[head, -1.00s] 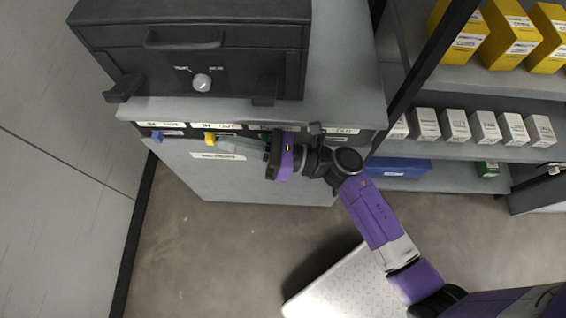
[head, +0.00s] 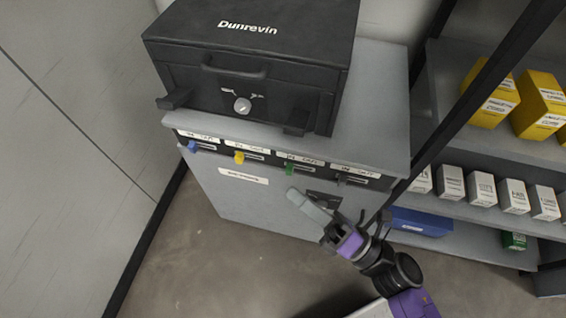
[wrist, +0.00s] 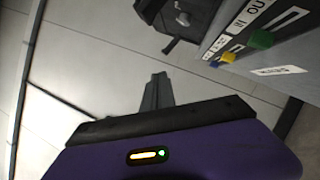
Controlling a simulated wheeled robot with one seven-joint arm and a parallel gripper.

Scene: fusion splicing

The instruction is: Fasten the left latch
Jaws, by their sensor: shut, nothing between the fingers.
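A black case (head: 250,60) lettered "Dunrevin" sits on top of a grey cabinet. Its lid looks closed. The left latch (head: 174,99) is a dark tab at the lower left of the case front and sticks outward. A matching right latch (head: 299,122) sits at the lower right. My gripper (head: 294,196) is shut and empty, in front of the cabinet, below the green tab and well below and right of the left latch.
The grey cabinet (head: 235,195) has a row of labelled slots with blue (head: 194,147), yellow (head: 239,157), green (head: 290,168) and dark tabs. A shelf (head: 452,215) with boxes and a dark post stands at the right. A wall panel (head: 80,120) is at the left; open floor lies between.

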